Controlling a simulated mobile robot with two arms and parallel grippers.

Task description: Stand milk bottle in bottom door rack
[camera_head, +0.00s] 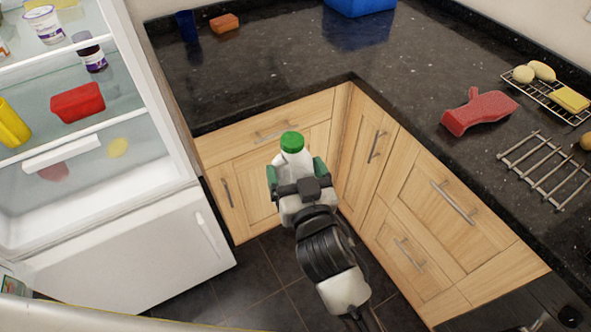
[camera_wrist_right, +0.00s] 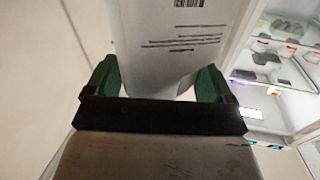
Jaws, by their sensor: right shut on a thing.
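My right gripper (camera_head: 296,174) is shut on the milk bottle (camera_head: 295,160), a white bottle with a green cap. It holds the bottle roughly upright in the air in front of the wooden corner cabinets. In the right wrist view, the green fingers of the gripper (camera_wrist_right: 157,82) are on both sides of the white bottle (camera_wrist_right: 185,45), which shows printed text and a barcode. The open fridge (camera_head: 120,245) stands at the left. The bottom door rack cannot be made out clearly; a pale edge (camera_head: 100,318) runs along the lower left. My left gripper is not in view.
Fridge shelves hold a red container (camera_head: 77,103), a yellow item (camera_head: 13,122) and jars. On the dark counter (camera_head: 250,70) are a blue cup (camera_head: 187,25), an orange block (camera_head: 224,23), a blue bin (camera_head: 358,5), a red object (camera_head: 478,111) and wire racks (camera_head: 545,168). Floor between fridge and cabinets is clear.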

